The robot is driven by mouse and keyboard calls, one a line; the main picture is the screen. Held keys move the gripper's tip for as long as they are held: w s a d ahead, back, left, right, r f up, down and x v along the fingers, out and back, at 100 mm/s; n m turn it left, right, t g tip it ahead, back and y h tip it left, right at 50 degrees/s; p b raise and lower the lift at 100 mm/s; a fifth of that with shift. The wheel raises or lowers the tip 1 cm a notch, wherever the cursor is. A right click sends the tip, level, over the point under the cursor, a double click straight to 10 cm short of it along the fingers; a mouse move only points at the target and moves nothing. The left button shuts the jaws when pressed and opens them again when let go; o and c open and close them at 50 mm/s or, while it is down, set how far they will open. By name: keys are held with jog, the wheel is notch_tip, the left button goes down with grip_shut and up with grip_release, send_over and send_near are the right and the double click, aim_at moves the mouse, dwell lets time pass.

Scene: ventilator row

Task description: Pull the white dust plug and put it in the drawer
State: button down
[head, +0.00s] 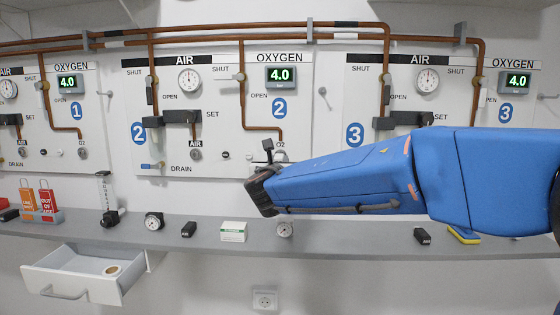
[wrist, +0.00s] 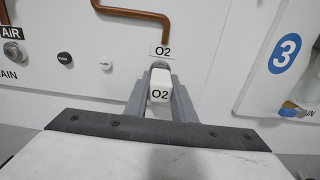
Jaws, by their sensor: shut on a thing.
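A round grey port (wrist: 161,65) shows just behind the plug, under an O2 label. I cannot tell whether the plug is still seated in it. In the head view my gripper (head: 267,153) is at the lower right of panel 2, and the plug is hidden there.
The grey shelf (head: 330,242) runs below the panels. A white-green box (head: 233,231), gauges (head: 153,221) (head: 284,229), black blocks (head: 188,229) (head: 422,236), a flowmeter (head: 107,200) and red and orange tags (head: 38,202) stand on it. Space before the shelf looks clear.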

jog(key=shift+s, duration=1.25)
dwell(1.1)
jog(key=s, duration=0.6)
jog(key=shift+s+a, duration=0.15)
jog(key=shift+s, duration=0.15)
dwell(1.2)
dwell(0.4)
